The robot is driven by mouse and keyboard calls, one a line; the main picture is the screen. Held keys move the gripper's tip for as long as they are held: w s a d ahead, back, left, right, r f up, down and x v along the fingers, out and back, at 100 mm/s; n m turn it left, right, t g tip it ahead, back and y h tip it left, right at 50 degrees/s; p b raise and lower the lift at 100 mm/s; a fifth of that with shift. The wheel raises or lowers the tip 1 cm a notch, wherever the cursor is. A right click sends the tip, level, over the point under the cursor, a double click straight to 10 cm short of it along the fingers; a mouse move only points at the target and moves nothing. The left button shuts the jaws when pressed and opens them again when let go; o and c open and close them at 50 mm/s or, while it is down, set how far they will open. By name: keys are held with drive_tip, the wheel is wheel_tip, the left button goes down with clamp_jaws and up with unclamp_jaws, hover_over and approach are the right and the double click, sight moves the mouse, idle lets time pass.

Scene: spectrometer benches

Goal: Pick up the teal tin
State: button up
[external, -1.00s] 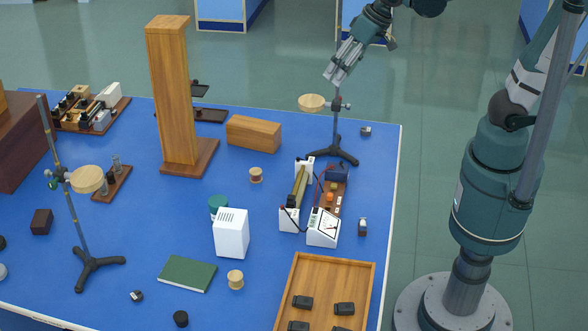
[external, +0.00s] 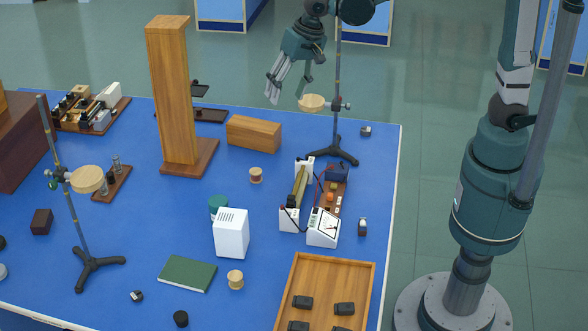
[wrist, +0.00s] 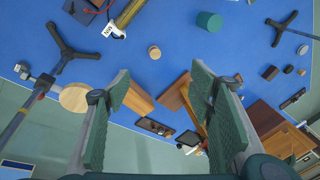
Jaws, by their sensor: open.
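The teal tin (external: 217,205) stands on the blue table in the external view, partly hidden behind a white box. In the wrist view the teal tin (wrist: 209,21) shows near the top, upper right of centre, in clear sight. My gripper (external: 288,90) is open and empty, high over the table's far side, well apart from the tin. In the wrist view its two fingers (wrist: 162,115) are spread wide with nothing between them.
The white box (external: 231,234) stands close in front of the tin. A tall wooden pillar (external: 172,95), a wooden block (external: 253,133), a spool (external: 256,175) and a meter apparatus (external: 324,227) surround it. A retort stand (external: 337,140) rises near my gripper. Bare blue table lies left of the tin.

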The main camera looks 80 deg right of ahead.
sight(217, 201)
drive_tip(key=w+a+f+m+g, duration=0.1)
drive_tip(key=w+a+f+m, duration=0.1)
drive_tip(key=w+a+f, duration=0.4)
drive_tip(key=w+a+f+m+g, duration=0.1)
drive_tip(key=w+a+f+m, duration=0.2)
drive_tip(key=f, duration=0.7)
drive_tip(key=w+a+f+m+g, duration=0.1)
drive_tip(key=w+a+f+m, duration=0.2)
drive_tip(key=w+a+f, duration=0.5)
drive_tip(key=shift+w+a+f+h, duration=0.15)
drive_tip(key=shift+a+f, duration=0.1)
drive_tip(key=shift+a, duration=0.45)
drive_tip(key=shift+w+a+f+h, duration=0.15)
drive_tip(key=shift+a+f, duration=0.05)
drive_tip(key=shift+a, duration=0.5)
drive_tip(key=shift+w+a+f, duration=0.1)
drive_tip(key=shift+a+f, duration=0.1)
drive_tip(key=shift+f, duration=0.2)
drive_tip(key=shift+f, duration=0.1)
drive_tip(key=shift+f, duration=1.15)
drive_tip(key=shift+f, duration=0.15)
drive_tip(key=shift+s+f+b, duration=0.2)
drive_tip(key=shift+f+b, duration=0.1)
drive_tip(key=shift+f, duration=2.15)
